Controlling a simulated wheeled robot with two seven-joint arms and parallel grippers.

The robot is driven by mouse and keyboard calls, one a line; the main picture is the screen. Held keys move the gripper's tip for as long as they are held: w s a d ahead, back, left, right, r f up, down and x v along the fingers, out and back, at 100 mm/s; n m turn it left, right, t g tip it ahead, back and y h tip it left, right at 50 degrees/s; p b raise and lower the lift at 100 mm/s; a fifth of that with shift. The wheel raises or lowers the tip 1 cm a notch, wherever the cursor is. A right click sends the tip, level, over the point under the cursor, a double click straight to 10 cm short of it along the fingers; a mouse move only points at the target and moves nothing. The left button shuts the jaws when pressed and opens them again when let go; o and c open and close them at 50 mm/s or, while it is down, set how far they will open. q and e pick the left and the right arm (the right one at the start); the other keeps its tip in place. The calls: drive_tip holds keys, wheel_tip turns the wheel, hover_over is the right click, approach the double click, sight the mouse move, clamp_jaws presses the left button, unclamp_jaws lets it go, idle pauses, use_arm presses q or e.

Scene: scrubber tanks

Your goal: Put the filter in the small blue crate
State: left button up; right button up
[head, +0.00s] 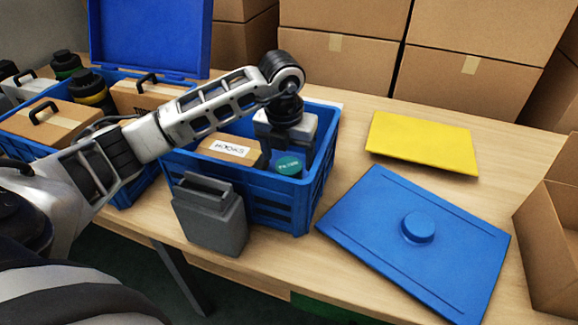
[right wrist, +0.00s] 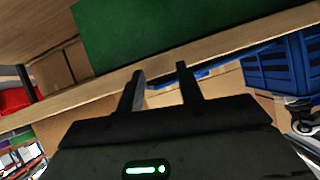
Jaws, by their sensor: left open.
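The small blue crate (head: 283,214) stands on the wooden table. Inside it are a cardboard box labelled HOOKS (head: 232,149) and a round teal-topped piece (head: 289,165) with small lettering that I cannot read surely; it may be the filter. My left gripper (head: 296,151) points down into the crate, open, just behind the teal top. Its fingertips are partly hidden, and I cannot tell whether they touch anything. My right gripper (right wrist: 160,72) shows in the right wrist view, open and empty, near the table's edge.
A grey canister (head: 210,215) stands against the crate's front. A larger blue crate (head: 125,186) with a raised lid (head: 150,38) holds several items at left. A blue lid (head: 415,245) and yellow panel (head: 422,142) lie at right. Cardboard boxes (head: 340,60) line the back.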

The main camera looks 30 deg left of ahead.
sight(287, 170)
use_arm(q)
drive_tip(key=r, duration=0.4)
drive_tip(key=s+r, duration=0.1)
drive_tip(key=r, duration=0.1)
drive_tip(key=shift+d, duration=0.1)
drive_tip(key=shift+r, duration=0.15)
